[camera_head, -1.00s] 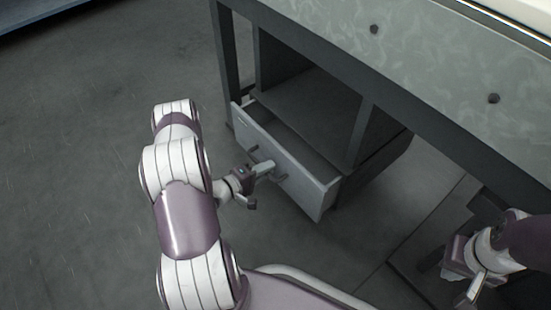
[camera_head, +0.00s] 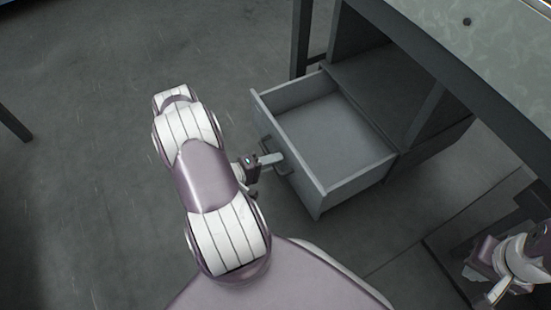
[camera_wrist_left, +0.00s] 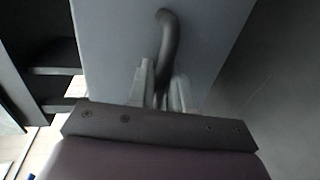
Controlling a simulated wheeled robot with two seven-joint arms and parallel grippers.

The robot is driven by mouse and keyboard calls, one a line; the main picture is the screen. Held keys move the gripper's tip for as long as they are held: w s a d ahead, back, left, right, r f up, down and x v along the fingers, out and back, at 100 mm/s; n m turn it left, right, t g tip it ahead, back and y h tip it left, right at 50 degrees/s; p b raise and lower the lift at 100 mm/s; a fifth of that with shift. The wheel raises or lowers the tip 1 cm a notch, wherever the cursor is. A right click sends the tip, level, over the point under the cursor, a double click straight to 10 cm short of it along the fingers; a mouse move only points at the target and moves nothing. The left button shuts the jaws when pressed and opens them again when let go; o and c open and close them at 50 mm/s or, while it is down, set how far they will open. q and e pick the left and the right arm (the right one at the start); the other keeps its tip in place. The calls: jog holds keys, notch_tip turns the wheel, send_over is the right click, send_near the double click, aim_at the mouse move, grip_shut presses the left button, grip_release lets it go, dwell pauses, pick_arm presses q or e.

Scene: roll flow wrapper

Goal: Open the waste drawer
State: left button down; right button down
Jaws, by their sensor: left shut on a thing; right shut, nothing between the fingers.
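The grey waste drawer (camera_head: 311,188) stands pulled well out of its cabinet under the machine frame in the head view, and its bare inside floor shows. Its dark bar handle (camera_head: 273,153) is on the front panel. My left gripper (camera_head: 277,158) is shut on this handle. In the left wrist view the curved handle (camera_wrist_left: 168,40) runs down between the fingers of the left gripper (camera_wrist_left: 160,85), against the drawer front (camera_wrist_left: 110,45). My right gripper (camera_head: 492,300) is shut and empty at the lower right of the head view, away from the drawer.
The machine frame (camera_head: 425,45) with its pale panel rises above the drawer at the upper right. A dark leg (camera_head: 301,40) stands behind the drawer. The grey floor (camera_head: 90,150) to the left is clear, apart from a dark bar (camera_head: 14,124) at the left edge.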

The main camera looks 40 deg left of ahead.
pick_arm(q)
jog(key=c, duration=1.2)
grip_release()
jog(key=shift+s+a+r, duration=0.1)
jog(key=shift+s+a, duration=0.05)
jog(key=p+v, duration=0.5)
jog(key=v, duration=0.7)
jog(key=shift+s, duration=0.15)
